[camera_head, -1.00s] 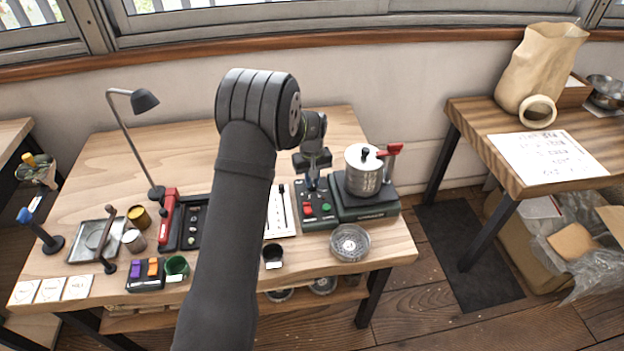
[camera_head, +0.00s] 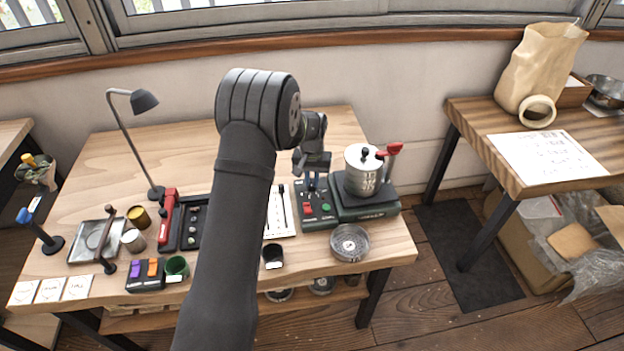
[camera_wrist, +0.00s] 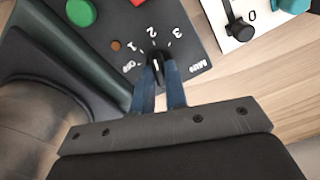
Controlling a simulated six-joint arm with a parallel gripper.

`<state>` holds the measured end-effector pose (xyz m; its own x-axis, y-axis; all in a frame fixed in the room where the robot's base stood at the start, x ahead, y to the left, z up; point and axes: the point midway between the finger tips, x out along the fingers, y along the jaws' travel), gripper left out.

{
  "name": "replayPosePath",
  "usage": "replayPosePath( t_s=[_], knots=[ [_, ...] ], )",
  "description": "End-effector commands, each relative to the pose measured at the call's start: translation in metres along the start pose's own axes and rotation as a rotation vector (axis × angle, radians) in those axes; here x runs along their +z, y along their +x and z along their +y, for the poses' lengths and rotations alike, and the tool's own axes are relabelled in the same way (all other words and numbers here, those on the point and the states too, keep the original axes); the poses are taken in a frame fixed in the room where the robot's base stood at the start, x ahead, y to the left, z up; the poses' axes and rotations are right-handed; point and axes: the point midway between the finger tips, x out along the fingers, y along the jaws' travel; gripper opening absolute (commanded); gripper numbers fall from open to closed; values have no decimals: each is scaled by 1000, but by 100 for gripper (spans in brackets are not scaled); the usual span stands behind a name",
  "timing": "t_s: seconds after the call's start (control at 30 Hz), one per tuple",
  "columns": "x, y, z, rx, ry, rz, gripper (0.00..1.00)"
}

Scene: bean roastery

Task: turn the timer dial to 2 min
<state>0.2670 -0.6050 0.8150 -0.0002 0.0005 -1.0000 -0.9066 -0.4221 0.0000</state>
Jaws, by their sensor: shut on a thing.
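The black timer dial (camera_wrist: 157,68) sits on the dark control panel (camera_wrist: 190,62), seen in the wrist view among the marks OFF, 1, 2 and 3. My gripper (camera_wrist: 161,77) has its two blue-grey fingers on either side of the dial and is shut on it. The dial's white line is visible between the fingertips, and its narrow end points roughly toward the 2. In the head view my gripper (camera_head: 313,184) reaches down to the back of the green-edged panel (camera_head: 319,222). The dial is hard to make out there behind the fingers.
On the panel are a red switch (camera_head: 308,207) and a green button (camera_wrist: 81,12). A metal pot (camera_head: 362,174) with a red handle stands on the unit just right of it. A glass dish (camera_head: 349,243) lies in front, and a white board (camera_head: 280,212) is on the left.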

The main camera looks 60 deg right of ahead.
Motion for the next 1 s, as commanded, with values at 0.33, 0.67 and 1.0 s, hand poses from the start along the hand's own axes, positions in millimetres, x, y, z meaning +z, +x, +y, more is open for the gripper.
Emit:
replayPosePath(
  t_s=[0.33, 0.67, 1.0],
  knots=[
    [0, -1, 0, 0, 0, 2, 20],
    [0, 0, 0, 0, -1, 1, 35],
    [-1, -45, 0, 0, -1, 6, 35]
  ],
)
